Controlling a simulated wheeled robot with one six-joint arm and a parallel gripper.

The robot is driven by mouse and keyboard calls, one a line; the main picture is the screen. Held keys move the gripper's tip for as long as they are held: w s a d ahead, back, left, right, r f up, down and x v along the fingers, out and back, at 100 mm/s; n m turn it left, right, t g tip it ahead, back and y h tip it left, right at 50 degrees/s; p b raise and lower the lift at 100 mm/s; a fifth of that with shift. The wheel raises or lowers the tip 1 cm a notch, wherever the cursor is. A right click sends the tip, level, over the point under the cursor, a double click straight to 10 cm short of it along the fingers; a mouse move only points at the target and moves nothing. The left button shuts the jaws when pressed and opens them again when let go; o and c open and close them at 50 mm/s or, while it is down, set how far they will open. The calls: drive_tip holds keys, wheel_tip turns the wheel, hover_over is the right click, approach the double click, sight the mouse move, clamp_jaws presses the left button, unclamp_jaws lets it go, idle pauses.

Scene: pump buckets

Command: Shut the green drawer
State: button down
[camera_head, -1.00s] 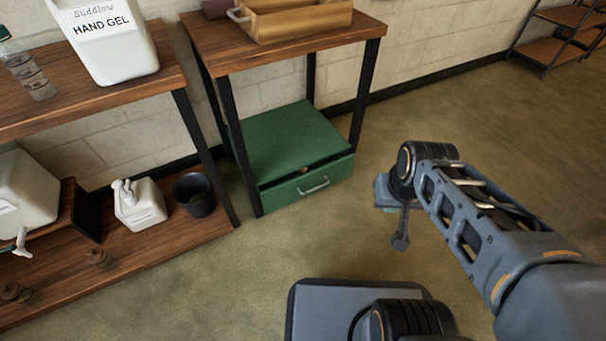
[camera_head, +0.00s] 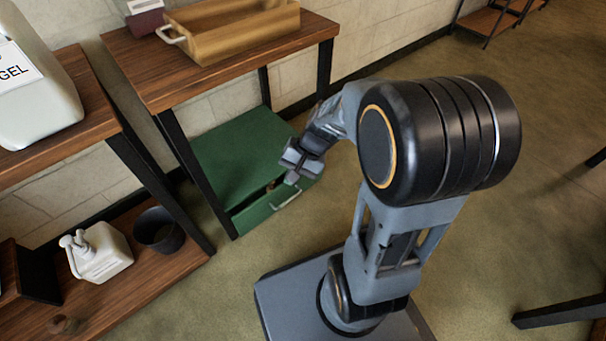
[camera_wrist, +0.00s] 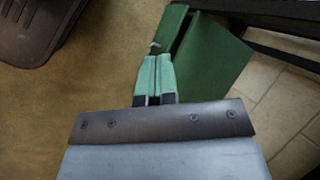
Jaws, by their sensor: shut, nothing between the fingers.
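The green drawer (camera_head: 262,211) is slightly open at the front of a green cabinet (camera_head: 228,150) on the floor under a wooden table. A dark gap shows behind its front panel, with a small brown thing (camera_head: 271,187) in it. The drawer's pale handle (camera_head: 288,199) is on its front. My gripper (camera_head: 292,177) is just above the drawer's right part in the head view and hides some of it. In the wrist view my gripper (camera_wrist: 153,62) has its teal fingers shut and empty, close to the handle (camera_wrist: 155,47) and front panel (camera_wrist: 170,28). Contact cannot be told.
The wooden table (camera_head: 160,85) above the cabinet has black legs and carries a wooden tray (camera_head: 235,42). A left shelf holds a white pump bottle (camera_head: 100,252) and a dark bucket (camera_head: 157,229).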

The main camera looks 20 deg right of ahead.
drive_tip(key=w+d+f+m+t+y+p, duration=0.2)
drive_tip(key=w+d+f+m+t+y, duration=0.25)
drive_tip(key=w+f+m, duration=0.65)
drive_tip(key=s+d+f+m+t+h+p, duration=0.1)
drive_tip(key=d+f+m+t+h, duration=0.2)
drive_tip(key=d+f+m, duration=0.5)
drive_tip(key=s+d+f+m+t+h+p, duration=0.1)
drive_tip(key=d+f+m+t+h, duration=0.25)
drive_tip(key=f+m, duration=0.5)
drive_tip(key=w+a+f+b, duration=0.2)
drive_tip(key=w+f, duration=0.1)
drive_tip(key=w, duration=0.2)
drive_tip(key=w+a+f+n+b, duration=0.1)
drive_tip(key=w+a+f+b, duration=0.1)
drive_tip(key=w, duration=0.4)
drive_tip(key=shift+w+f+b, duration=0.15)
drive_tip(key=shift+f+b, duration=0.5)
drive_tip(key=shift+b, duration=0.15)
drive_tip(key=shift+a+n, duration=0.15)
drive_tip(key=shift+n, duration=0.1)
